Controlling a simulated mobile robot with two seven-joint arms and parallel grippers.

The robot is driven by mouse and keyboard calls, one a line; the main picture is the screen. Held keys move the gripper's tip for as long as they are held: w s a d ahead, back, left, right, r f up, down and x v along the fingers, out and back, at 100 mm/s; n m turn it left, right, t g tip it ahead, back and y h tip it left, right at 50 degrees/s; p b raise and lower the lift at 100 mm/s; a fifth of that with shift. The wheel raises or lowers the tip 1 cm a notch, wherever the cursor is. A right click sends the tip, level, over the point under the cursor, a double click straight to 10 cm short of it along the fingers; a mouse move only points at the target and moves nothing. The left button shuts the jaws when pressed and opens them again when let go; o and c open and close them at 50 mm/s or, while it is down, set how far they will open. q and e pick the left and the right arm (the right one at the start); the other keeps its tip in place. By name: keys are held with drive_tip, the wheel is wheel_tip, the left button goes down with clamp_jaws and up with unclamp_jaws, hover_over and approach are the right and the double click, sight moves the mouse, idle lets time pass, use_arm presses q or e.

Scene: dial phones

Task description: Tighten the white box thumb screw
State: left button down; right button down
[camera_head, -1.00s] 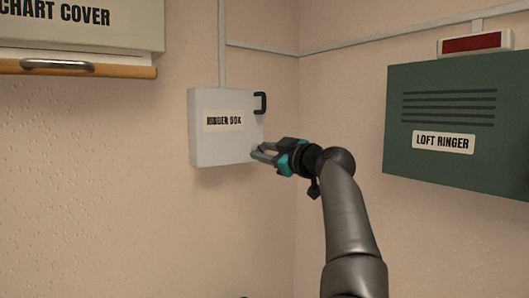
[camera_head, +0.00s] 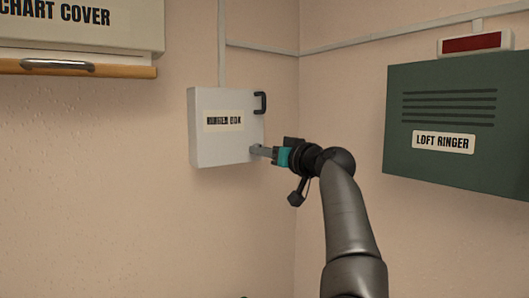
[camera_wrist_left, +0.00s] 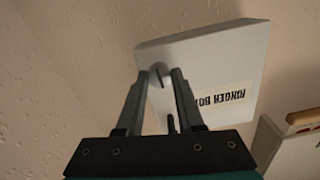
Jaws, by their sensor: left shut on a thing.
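The white box (camera_head: 215,145), labelled "RINGER BOX", hangs on the wall with its door shut and a black handle (camera_head: 260,103) at its upper right. My left gripper (camera_head: 256,150) is at the lower right of the box front, shut on the thumb screw. In the left wrist view the box (camera_wrist_left: 217,55) appears upside down. The small grey thumb screw (camera_wrist_left: 157,70) shows there between the tips of the left gripper (camera_wrist_left: 160,77). In the head view the fingertips hide the screw. My right gripper is not in view.
A green "LOFT RINGER" box (camera_head: 455,115) hangs on the wall at right, below a red-fronted box (camera_head: 473,43). A "CHART COVER" cabinet (camera_head: 80,30) hangs at upper left. The wall below the white box is bare.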

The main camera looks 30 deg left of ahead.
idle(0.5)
use_arm(q)
drive_tip(key=c, duration=0.5)
unclamp_jaws()
drive_tip(key=shift+c, duration=0.2)
drive_tip(key=shift+s+d, duration=0.1)
drive_tip(key=shift+d, duration=0.05)
drive_tip(key=b+v, duration=0.5)
drive_tip(key=v, duration=1)
drive_tip(key=shift+b, duration=0.3)
drive_tip(key=shift+f, duration=0.1)
